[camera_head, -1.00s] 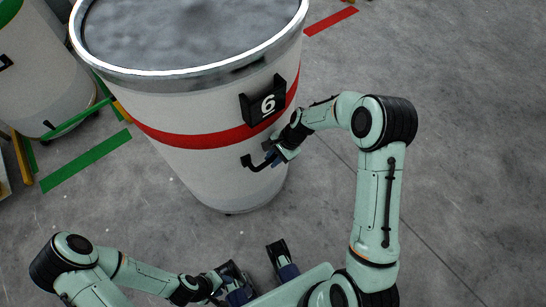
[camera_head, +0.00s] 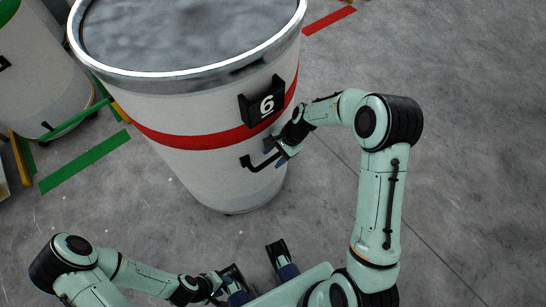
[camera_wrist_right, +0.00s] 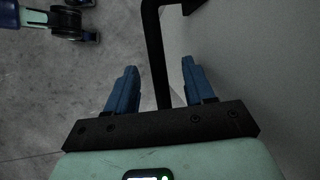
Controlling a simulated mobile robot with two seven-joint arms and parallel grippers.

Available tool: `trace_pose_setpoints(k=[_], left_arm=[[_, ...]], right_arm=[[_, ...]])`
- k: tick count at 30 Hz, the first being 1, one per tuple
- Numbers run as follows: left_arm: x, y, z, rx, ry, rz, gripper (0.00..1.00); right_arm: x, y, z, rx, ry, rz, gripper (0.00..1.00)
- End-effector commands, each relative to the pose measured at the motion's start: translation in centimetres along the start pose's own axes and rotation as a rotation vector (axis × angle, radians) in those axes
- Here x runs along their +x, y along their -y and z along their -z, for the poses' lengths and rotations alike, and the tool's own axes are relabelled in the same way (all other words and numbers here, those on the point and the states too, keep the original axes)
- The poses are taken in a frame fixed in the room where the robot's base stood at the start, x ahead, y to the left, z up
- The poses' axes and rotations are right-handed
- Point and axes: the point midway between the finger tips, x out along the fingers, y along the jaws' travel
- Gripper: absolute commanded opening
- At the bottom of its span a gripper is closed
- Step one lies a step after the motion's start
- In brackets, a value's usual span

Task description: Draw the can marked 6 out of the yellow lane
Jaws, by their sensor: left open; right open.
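The can marked 6 (camera_head: 215,165) is a large white drum with a red band, a metal rim and a grey mass inside. A black plate with a white 6 (camera_head: 264,103) is on its side. Below that is a black bar handle (camera_head: 262,163). My right gripper (camera_head: 277,152) is at the handle's right part. In the right wrist view the handle bar (camera_wrist_right: 156,60) runs between the two blue fingers of the open right gripper (camera_wrist_right: 160,85), with gaps on both sides. My left gripper (camera_head: 258,266) is open and empty, low in front of the can.
Another white can (camera_head: 45,75) with a green band stands at the left, behind green floor tape (camera_head: 85,161). A short yellow strip (camera_head: 121,111) shows beside the can marked 6. Red tape (camera_head: 329,20) lies behind. The grey floor at the right is clear.

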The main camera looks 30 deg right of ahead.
Motion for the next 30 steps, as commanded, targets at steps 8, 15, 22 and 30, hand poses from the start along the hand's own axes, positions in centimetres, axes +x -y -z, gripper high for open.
trace_pose_setpoints(k=[8,15,22,30], left_arm=[[-0.7,-0.1,-0.3,-0.001,0.01,0.002,0.43],[-1.0,-0.1,-0.5,-0.002,0.016,0.004,0.43],[-1.0,-0.1,-0.6,-0.002,0.018,0.005,0.43],[-1.0,-0.1,-0.6,-0.002,0.019,0.005,0.43]], right_arm=[[-6.6,0.1,0.0,-0.001,-0.003,0.003,0.53],[-10.4,0.0,0.0,0.0,-0.001,0.0,0.53],[-11.5,-0.1,0.0,0.001,0.001,-0.002,0.53],[-11.4,-0.1,0.0,0.001,0.001,-0.002,0.53]])
